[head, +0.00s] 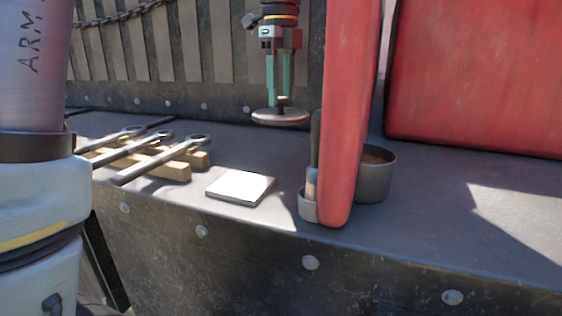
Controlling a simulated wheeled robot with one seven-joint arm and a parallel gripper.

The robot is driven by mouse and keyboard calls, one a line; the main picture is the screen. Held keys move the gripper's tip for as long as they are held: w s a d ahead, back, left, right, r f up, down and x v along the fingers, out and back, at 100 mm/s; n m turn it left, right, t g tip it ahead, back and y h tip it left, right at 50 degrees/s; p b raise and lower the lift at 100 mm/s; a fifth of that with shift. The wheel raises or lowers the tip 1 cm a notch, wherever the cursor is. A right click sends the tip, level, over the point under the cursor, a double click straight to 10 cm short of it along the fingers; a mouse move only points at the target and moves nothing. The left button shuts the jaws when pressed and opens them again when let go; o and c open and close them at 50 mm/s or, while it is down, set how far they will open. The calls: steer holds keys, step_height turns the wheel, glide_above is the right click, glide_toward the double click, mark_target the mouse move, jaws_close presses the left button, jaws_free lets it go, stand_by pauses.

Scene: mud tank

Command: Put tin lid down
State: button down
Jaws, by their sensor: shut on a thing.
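The tin lid (281,117) is a flat, round, greyish disc with a small knob on top. My gripper (284,98) points down from above and is shut on the lid's knob. It holds the lid level in the air above the dark ledge, in front of the back wall. A round metal tin (377,176) stands on the ledge to the lower right of the lid, partly hidden behind a red upright post. The tin looks open at the top, with something brownish inside. A pale square pad (239,187) lies on the ledge below and left of the lid.
Several wrenches (163,158) rest on wooden blocks (158,168) at the left. The red post (350,110) stands close to the right of my gripper. A small cup (309,203) with a handle in it is at its foot. The ledge (440,215) is clear at right.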

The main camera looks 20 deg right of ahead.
steer(key=shift+w+a+f, duration=0.2)
steer(key=shift+w+f, duration=0.1)
steer(key=shift+f, duration=0.05)
step_height(320, 180, down, 10)
steer(key=shift+r+p, duration=0.2)
steer(key=shift+p, duration=0.75)
steer(key=shift+f, duration=0.15)
steer(key=shift+c, duration=2.4)
jaws_free()
step_height(320, 180, up, 12)
steer(key=shift+r+b, duration=0.15)
steer(key=shift+b, duration=0.65)
steer(key=shift+r, duration=0.1)
